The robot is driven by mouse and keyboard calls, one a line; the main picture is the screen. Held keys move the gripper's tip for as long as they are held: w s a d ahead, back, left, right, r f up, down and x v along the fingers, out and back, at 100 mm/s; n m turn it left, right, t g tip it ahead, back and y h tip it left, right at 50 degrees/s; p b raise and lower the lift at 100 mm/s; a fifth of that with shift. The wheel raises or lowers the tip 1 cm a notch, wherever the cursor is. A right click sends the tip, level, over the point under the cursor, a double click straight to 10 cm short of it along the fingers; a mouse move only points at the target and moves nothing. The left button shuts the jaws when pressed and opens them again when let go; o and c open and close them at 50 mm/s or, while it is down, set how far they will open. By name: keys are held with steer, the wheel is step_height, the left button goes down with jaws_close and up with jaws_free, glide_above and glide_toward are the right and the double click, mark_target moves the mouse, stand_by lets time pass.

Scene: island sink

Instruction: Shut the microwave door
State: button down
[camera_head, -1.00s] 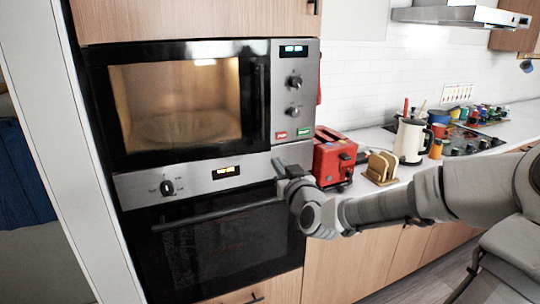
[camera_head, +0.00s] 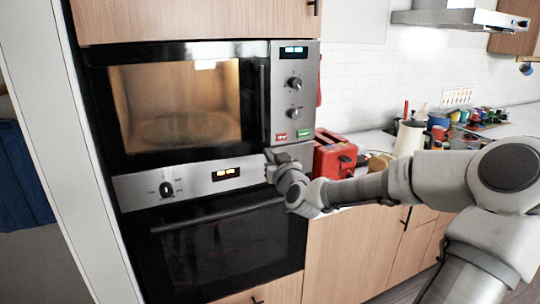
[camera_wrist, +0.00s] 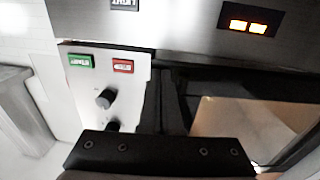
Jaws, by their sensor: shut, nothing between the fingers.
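The microwave (camera_head: 180,105) is built into the tall cabinet above an oven, its inside lit behind the glass. Its door (camera_head: 258,105) looks flush or nearly flush with the control panel (camera_head: 294,85) in the head view; I cannot tell whether a small gap remains. The dark vertical handle is at the door's right side. My gripper (camera_head: 268,157) is shut and empty, near the microwave's lower right corner, below the red and green buttons.
The oven (camera_head: 225,245) with its bar handle is below the microwave. A red toaster (camera_head: 333,157) stands on the counter right of the gripper, close to my arm. A white kettle (camera_head: 409,138) and several cups are farther right.

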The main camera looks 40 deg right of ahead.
mark_target(265, 145)
steer(key=shift+n+t+y, duration=0.3)
steer(key=shift+n+y, duration=0.3)
steer(key=shift+y, duration=0.3)
steer(key=x, duration=0.4)
steer(key=shift+w+d+r+b, duration=0.1)
steer(key=shift+w+d+b, duration=0.15)
steer(key=shift+d+b, duration=0.1)
steer(key=shift+d+r, duration=0.1)
steer(key=shift+r, duration=0.15)
